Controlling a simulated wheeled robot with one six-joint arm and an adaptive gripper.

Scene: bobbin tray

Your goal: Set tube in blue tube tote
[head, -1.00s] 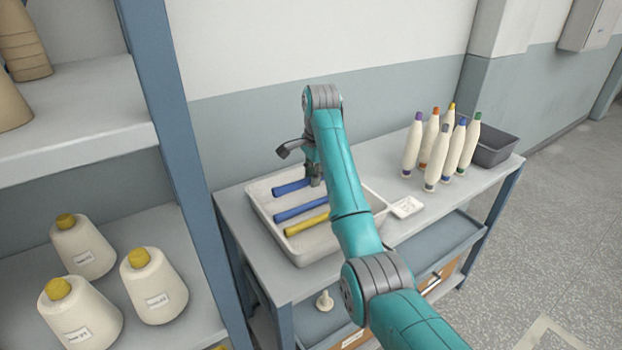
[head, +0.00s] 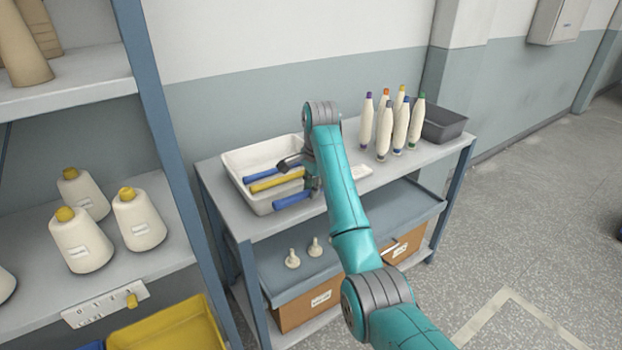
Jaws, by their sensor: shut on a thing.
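My gripper (head: 312,188) is shut on a blue tube (head: 288,202), which juts out to the left from the jaws. The tube shows in front of the near wall of the white tray (head: 232,164); its height above the table is hard to judge. Another blue tube (head: 262,175) and a yellow tube (head: 272,182) lie in the tray. A blue edge (head: 92,346), perhaps the blue tube tote, shows at the bottom left, left of a yellow tote (head: 170,328). Most of it is out of view.
A shelf rack (head: 160,120) with cream cones (head: 80,240) stands at the left. On the table, several wound bobbins (head: 384,130) stand beside a grey bin (head: 445,125). The table's lower shelf holds two small pale pieces (head: 303,252). The floor at right is clear.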

